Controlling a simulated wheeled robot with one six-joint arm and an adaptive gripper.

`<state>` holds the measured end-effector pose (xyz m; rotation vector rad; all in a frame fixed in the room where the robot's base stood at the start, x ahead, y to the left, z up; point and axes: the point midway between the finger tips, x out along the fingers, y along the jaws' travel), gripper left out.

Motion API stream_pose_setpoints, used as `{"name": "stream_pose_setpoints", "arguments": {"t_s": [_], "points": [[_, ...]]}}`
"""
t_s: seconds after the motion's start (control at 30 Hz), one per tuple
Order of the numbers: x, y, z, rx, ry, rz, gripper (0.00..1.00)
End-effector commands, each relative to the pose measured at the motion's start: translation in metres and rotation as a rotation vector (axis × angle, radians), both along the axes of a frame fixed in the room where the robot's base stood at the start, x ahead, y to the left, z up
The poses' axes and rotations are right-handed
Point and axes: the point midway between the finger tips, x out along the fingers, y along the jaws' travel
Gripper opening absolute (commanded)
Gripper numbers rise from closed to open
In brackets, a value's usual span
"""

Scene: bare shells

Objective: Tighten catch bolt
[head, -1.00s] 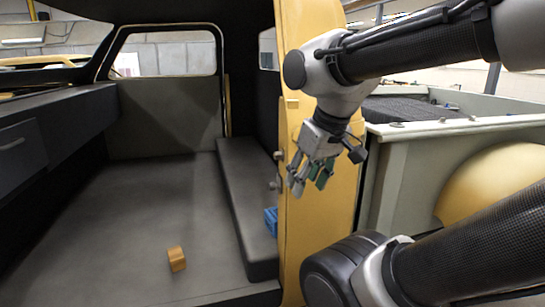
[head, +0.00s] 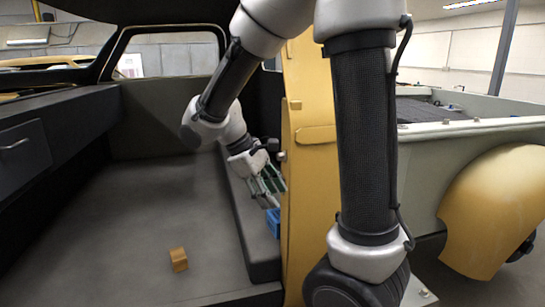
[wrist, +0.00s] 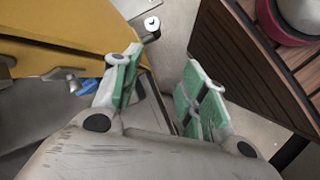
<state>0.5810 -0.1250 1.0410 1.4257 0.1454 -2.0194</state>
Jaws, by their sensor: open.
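The yellow door post (head: 310,165) stands at the middle of the head view. A small round silver bolt head (wrist: 152,23) on a dark stem shows near the yellow panel's edge in the wrist view, beyond my fingertips. I cannot tell surely whether it is the catch bolt. A small metal fitting (head: 282,156) shows on the post's left edge in the head view. My gripper (head: 268,186) is just left of the post, above the grey bench. In the wrist view my gripper (wrist: 163,60) is open, its green-padded fingers apart with nothing between them.
A blue object (head: 273,222) lies at the bench by the post; blue also shows in the wrist view (wrist: 84,88). A wooden block (head: 178,259) rests on the open grey floor. A slatted brown surface (wrist: 250,65) bears a red-rimmed round thing (wrist: 292,18).

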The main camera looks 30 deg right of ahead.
Motion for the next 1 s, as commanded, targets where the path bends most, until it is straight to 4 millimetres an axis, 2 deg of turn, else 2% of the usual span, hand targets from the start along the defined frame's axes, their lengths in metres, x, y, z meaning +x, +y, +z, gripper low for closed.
{"name": "stream_pose_setpoints", "arguments": {"t_s": [0.1,0.23,0.3,0.4,0.47,0.57,0.8,1.0], "points": [[0.043,0.001,-0.008,-0.203,0.127,0.151,0.43],[0.09,0.001,0.001,-0.423,0.201,0.281,0.43],[0.114,-0.003,0.019,-0.537,0.209,0.324,0.43],[0.132,-0.006,0.053,-0.647,0.19,0.347,0.43],[0.134,-0.009,0.064,-0.689,0.193,0.353,0.43],[0.131,-0.017,0.066,-0.708,0.205,0.345,0.43],[0.128,-0.055,0.053,-0.705,0.206,0.342,0.43],[0.126,-0.078,0.044,-0.704,0.204,0.343,0.43]]}}
